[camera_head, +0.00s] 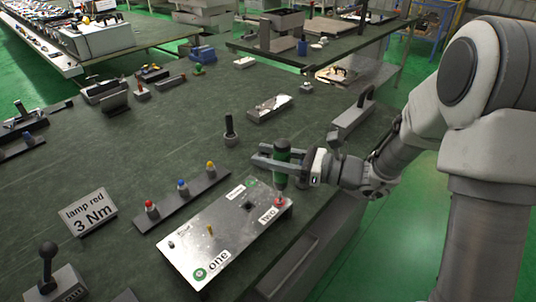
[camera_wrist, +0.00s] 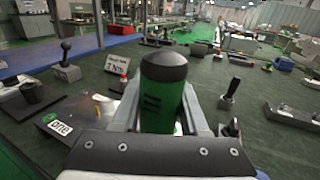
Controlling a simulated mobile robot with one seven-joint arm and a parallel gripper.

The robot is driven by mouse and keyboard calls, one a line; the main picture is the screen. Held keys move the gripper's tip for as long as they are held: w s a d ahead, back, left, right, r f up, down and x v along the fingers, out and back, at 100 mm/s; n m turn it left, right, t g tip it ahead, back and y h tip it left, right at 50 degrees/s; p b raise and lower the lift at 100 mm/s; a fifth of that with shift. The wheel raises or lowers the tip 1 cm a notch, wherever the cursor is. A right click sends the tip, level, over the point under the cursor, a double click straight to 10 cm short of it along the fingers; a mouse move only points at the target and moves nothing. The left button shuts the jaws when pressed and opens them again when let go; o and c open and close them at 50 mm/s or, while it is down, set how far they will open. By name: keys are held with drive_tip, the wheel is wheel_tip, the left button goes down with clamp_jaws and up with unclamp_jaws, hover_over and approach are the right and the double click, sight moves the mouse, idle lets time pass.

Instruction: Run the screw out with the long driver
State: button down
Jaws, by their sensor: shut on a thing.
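My gripper (camera_head: 284,168) is shut on a driver with a green handle (camera_head: 281,160) and a dark top. The driver stands about upright over the right end of a pale metal plate (camera_head: 222,226). In the wrist view the green handle (camera_wrist: 160,100) sits between my fingers. Its lower end comes down close to a red part (camera_head: 279,201) beside the label "two". Whether the tip sits in a screw is too small to tell. A green-ringed round part (camera_head: 199,273) is by the label "one", and a brass-coloured post (camera_head: 210,229) stands on the plate.
A dark strip with red, blue and yellow-topped pieces (camera_head: 182,189) lies behind the plate. A sign (camera_head: 89,211) reads "lamp red 3 Nm". A black-handled tool (camera_head: 230,130) stands behind my gripper. A metal tray (camera_head: 269,107) is farther back.

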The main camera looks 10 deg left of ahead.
sight(274, 142)
drive_tip(key=shift+s+f, duration=0.1)
drive_tip(key=shift+f, duration=0.55)
idle(1.5)
drive_tip(key=shift+r, duration=0.1)
wheel_tip(274, 142, up, 5)
drive_tip(key=p, duration=0.4)
drive_tip(key=shift+a, duration=0.1)
idle(0.5)
